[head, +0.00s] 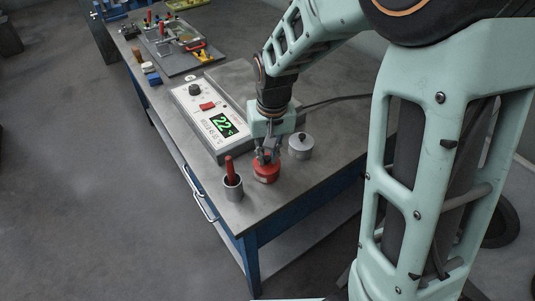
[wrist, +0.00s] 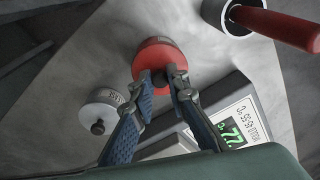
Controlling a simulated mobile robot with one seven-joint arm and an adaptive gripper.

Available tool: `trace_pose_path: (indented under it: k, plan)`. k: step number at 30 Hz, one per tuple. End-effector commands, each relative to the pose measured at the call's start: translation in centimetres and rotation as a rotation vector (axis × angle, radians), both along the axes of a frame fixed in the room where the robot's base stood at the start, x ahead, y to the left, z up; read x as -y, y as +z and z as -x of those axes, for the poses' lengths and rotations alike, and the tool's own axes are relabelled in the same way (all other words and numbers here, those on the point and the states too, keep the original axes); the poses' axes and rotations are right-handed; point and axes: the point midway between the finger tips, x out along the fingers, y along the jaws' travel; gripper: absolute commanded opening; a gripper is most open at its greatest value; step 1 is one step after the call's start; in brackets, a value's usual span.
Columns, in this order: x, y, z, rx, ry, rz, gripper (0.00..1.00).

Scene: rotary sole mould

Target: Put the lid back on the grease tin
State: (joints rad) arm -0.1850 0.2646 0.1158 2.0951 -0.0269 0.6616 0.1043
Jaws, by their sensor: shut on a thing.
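My gripper (head: 267,158) points down and is shut on the knob of a round red lid (head: 265,174), near the bench's front corner. In the wrist view the fingertips (wrist: 164,80) close in at the middle of the red lid (wrist: 152,52). A light, lettered rim shows at the lid's edge there; I cannot tell whether the lid rests on a tin beneath. A grey tin (head: 301,149) with a dark-knobbed grey lid stands to the right, apart from the red one. It also shows in the wrist view (wrist: 101,104). Its lettering is too small to read.
A grey cup (head: 233,188) with a red-handled tool (head: 229,168) stands close to the left of the red lid. A control box (head: 207,121) with a green display lies behind. A plate with parts (head: 180,45) is farther back. The bench edge is near.

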Motion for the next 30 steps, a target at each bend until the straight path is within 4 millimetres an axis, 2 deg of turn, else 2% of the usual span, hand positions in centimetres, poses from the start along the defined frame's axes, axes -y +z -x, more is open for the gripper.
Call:
trace_pose_path:
  k: [4, 5, 10, 16, 21, 30]
  plan:
    - [0.0, 0.02, -0.02, 0.0, 0.0, 0.0, 0.0]
    - [0.0, 0.02, -0.02, 0.0, 0.0, 0.0, 0.17]
    - [0.0, 0.01, -0.01, 0.0, 0.0, 0.0, 0.35]
    - [0.0, 0.0, -0.01, 0.0, 0.0, 0.0, 0.36]
    - [0.0, 0.0, 0.0, 0.0, 0.0, 0.0, 0.52]
    - [0.0, 0.12, -0.01, 0.0, 0.0, 0.0, 0.52]
